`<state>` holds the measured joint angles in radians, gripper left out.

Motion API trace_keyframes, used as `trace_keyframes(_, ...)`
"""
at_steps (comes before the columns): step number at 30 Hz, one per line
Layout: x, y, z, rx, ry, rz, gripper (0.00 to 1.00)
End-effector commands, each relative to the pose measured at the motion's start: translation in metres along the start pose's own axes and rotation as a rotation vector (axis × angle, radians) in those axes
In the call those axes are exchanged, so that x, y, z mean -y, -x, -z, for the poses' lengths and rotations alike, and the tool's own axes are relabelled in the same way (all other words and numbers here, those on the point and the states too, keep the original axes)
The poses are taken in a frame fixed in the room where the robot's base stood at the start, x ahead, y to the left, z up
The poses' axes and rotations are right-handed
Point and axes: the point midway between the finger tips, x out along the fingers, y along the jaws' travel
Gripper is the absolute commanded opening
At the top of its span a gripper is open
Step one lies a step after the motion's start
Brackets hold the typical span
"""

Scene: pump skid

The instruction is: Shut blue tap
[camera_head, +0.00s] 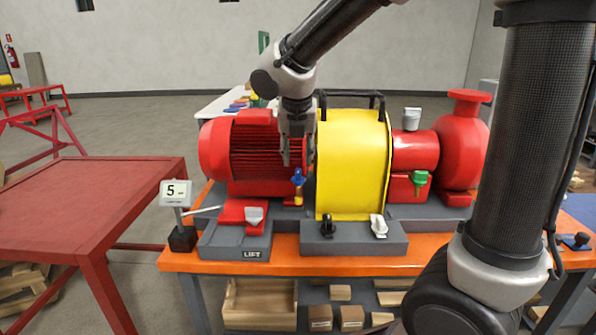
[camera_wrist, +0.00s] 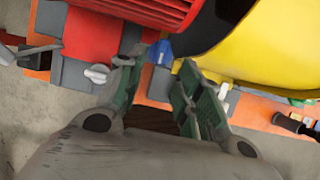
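The blue tap (camera_head: 298,178) has a blue handle over a brass-coloured body, in front of the red motor and just left of the yellow guard. My gripper (camera_head: 295,155) points down just above the tap, close to the motor's right end. In the wrist view, the blue tap (camera_wrist: 160,52) shows between and beyond the tips of my gripper (camera_wrist: 160,68). The two green-grey fingers are apart, with nothing held between them. I cannot tell whether either finger touches the handle. The brass body is mostly hidden in the wrist view.
The yellow guard (camera_head: 352,165) stands close to the right of my gripper; the red motor (camera_head: 245,150) is behind and left. A green tap (camera_head: 419,178) sits further right. A small display (camera_head: 176,193) reading 5 stands at the skid's left. Space in front of the tap looks clear.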

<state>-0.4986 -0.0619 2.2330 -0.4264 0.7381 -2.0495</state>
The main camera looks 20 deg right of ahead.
Motion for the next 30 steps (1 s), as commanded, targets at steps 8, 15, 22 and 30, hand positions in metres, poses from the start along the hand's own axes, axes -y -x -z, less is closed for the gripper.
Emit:
trace_keyframes(8, 0.001, -0.047, 0.001, -0.004, -0.004, 0.003, 0.36)
trace_keyframes(15, 0.001, -0.064, 0.001, -0.002, -0.005, 0.000, 0.36)
trace_keyframes(22, 0.001, -0.065, 0.001, -0.002, -0.005, 0.000, 0.34)
trace_keyframes(30, 0.001, -0.064, 0.001, -0.002, -0.005, 0.000, 0.00)
